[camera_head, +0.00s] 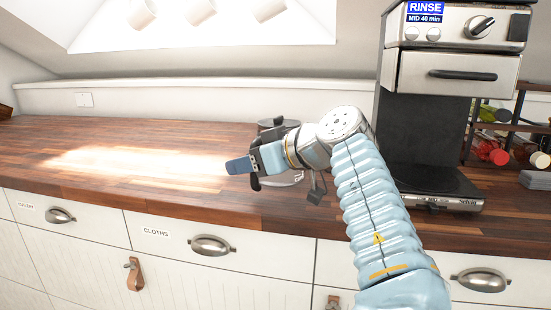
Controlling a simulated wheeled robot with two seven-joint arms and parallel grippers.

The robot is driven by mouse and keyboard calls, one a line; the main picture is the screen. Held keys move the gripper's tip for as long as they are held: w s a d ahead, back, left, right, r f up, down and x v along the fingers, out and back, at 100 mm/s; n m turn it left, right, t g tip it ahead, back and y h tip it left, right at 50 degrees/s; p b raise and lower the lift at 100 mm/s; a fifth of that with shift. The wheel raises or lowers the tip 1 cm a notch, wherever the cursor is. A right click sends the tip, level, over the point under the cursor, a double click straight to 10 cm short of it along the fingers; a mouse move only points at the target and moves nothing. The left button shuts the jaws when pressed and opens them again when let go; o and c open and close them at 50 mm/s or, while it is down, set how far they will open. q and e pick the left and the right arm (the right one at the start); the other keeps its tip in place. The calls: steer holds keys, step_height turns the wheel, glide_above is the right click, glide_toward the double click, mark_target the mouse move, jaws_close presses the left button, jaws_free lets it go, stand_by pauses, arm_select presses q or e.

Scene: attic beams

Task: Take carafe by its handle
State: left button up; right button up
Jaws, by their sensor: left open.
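The carafe (279,122) stands on the wooden counter, mostly hidden behind my left gripper. Its dark lid shows above the gripper, and a pale, shiny part of its lower body shows below. I cannot make out its handle clearly. My left gripper (245,171) is open, with its fingers pointing left, in front of the carafe in this view. I cannot tell whether it touches the carafe. My right gripper is not in view.
A coffee machine (458,72) with a dark base plate stands on the right. A rack with bottles (497,155) is beyond it. The wooden counter (120,150) is clear on the left. Drawers (185,245) with metal pulls and leather straps line the front.

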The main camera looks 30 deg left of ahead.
arm_select(q)
steer(key=shift+a, duration=0.1)
steer(key=shift+c, duration=0.4)
jaws_close()
steer(key=shift+r, duration=0.1)
